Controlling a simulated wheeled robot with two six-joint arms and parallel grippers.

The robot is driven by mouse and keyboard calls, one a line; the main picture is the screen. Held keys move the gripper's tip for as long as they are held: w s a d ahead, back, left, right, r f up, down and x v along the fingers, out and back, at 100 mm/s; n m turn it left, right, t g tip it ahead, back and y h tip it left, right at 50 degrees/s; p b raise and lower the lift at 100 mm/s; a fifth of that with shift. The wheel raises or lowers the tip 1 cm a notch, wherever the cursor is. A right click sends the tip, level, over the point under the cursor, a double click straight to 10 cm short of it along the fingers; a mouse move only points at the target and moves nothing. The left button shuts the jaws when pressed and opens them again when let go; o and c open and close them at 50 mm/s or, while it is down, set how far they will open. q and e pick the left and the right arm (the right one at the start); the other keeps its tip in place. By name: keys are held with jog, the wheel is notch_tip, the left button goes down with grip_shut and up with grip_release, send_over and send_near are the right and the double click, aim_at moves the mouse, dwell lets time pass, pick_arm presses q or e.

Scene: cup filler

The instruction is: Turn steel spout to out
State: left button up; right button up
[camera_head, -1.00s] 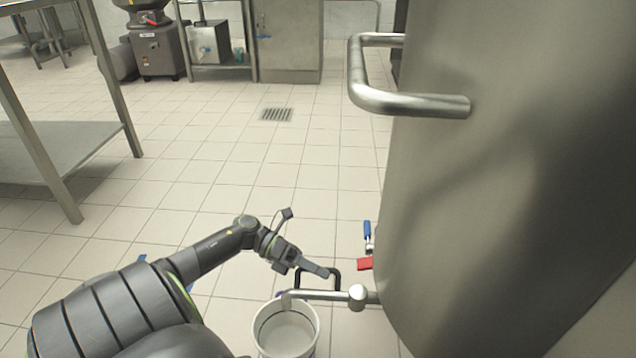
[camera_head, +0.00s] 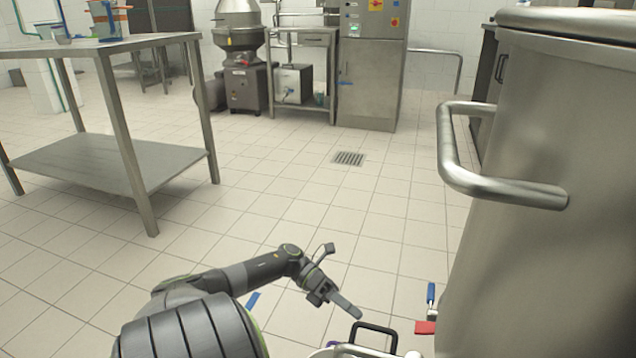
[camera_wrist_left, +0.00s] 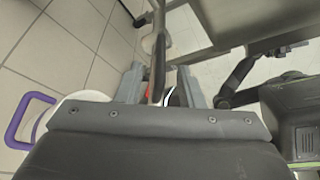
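The steel spout (camera_head: 352,350) is cut by the bottom edge of the head view, with a black loop handle (camera_head: 374,334) above it. My left gripper (camera_head: 352,308) is in front of the tank, just left of the handle. In the left wrist view its two fingers (camera_wrist_left: 160,88) stand apart, with the spout's pipe and dark handle (camera_wrist_left: 158,62) lying between them. No firm grip shows; whether a finger touches is unclear. My right gripper cannot be made out in these views.
The big steel tank (camera_head: 540,190) fills the right side, with a bent bar handle (camera_head: 500,185) sticking out. A valve with a blue lever (camera_head: 431,293) and a red one (camera_head: 425,327) sits low. A white bucket with a purple handle (camera_wrist_left: 18,125) is close by.

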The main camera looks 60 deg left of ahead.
pick_arm(q)
jog(key=v, duration=1)
jog(key=shift+a, duration=0.25)
jog(key=shift+s+r, duration=0.1)
